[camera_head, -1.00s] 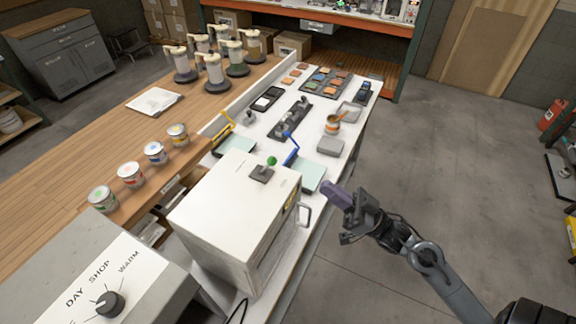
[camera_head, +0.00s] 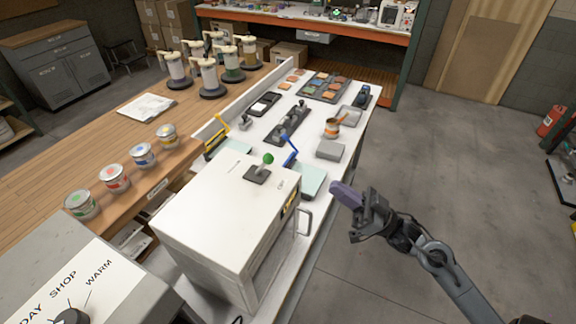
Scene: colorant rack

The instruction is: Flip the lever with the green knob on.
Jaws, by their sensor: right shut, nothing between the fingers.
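The lever's green knob (camera_head: 268,158) stands up from a small dark base plate (camera_head: 257,174) on top of a white box (camera_head: 215,215). The lever looks tilted slightly to the right; I cannot tell whether that is on or off. My right gripper (camera_head: 346,197) is shut and empty. It hangs to the right of the white box, beyond the bench edge, clear of the knob. My left gripper is not in view.
A dial labelled WARM (camera_head: 72,318) sits on a grey box at bottom left. Paint cans (camera_head: 143,154) line the wooden counter. Blue (camera_head: 289,150) and yellow (camera_head: 217,134) handles rise behind the white box.

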